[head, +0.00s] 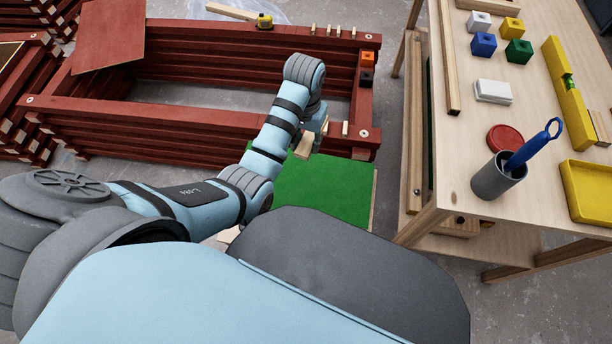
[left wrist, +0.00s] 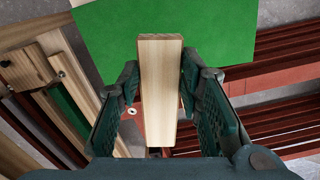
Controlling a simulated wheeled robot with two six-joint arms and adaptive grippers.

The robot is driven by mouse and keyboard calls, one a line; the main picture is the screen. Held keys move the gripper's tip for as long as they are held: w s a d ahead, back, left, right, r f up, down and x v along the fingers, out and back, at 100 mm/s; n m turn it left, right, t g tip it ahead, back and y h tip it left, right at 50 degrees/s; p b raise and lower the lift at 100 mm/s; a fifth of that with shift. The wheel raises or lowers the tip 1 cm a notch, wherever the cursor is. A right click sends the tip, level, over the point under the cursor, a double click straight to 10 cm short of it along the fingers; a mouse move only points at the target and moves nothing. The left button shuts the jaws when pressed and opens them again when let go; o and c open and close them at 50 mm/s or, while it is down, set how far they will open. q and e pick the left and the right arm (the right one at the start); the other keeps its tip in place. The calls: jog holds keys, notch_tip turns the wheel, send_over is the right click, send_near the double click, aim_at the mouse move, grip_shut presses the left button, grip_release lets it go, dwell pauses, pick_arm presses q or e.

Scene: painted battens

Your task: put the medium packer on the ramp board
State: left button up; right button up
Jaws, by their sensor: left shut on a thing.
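My left gripper (head: 316,138) is shut on a pale wooden packer (head: 304,146), held above the red batten frame's near right corner. In the left wrist view the packer (left wrist: 162,85) sits lengthwise between the two dark fingers (left wrist: 158,92). Its size class cannot be told from these frames. The green board (head: 310,190), likely the ramp board, lies low beside the frame and below the gripper. It also shows in the left wrist view (left wrist: 215,30), beyond the packer's far end. The packer appears apart from it. My right gripper is not in view.
The red batten frame (head: 200,115) has small wooden pegs (head: 345,128) on its near rail. A wooden table (head: 450,170) at right holds coloured cubes (head: 484,44), a grey cup (head: 497,180) and a yellow tray (head: 588,215). A tape measure (head: 264,20) sits at the back.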

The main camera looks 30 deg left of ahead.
pick_arm(q)
notch_tip(320, 180, down, 5)
jog(key=s+a+n+b, duration=0.1)
jog(key=s+n+b, duration=0.1)
jog(key=b, duration=0.9)
send_over(302, 190)
notch_tip(302, 190, down, 18)
jog(key=shift+f, duration=0.2)
notch_tip(302, 190, down, 2)
jog(key=shift+f+b, duration=0.15)
jog(key=shift+b, duration=0.65)
jog(key=shift+r, duration=0.2)
jog(key=shift+c, duration=0.5)
jog(key=shift+f, duration=0.1)
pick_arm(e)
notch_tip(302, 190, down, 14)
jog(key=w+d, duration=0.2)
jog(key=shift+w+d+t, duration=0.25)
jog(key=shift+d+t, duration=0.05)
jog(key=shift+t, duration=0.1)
pick_arm(q)
jog(key=o, duration=1)
jog(key=shift+o, duration=0.8)
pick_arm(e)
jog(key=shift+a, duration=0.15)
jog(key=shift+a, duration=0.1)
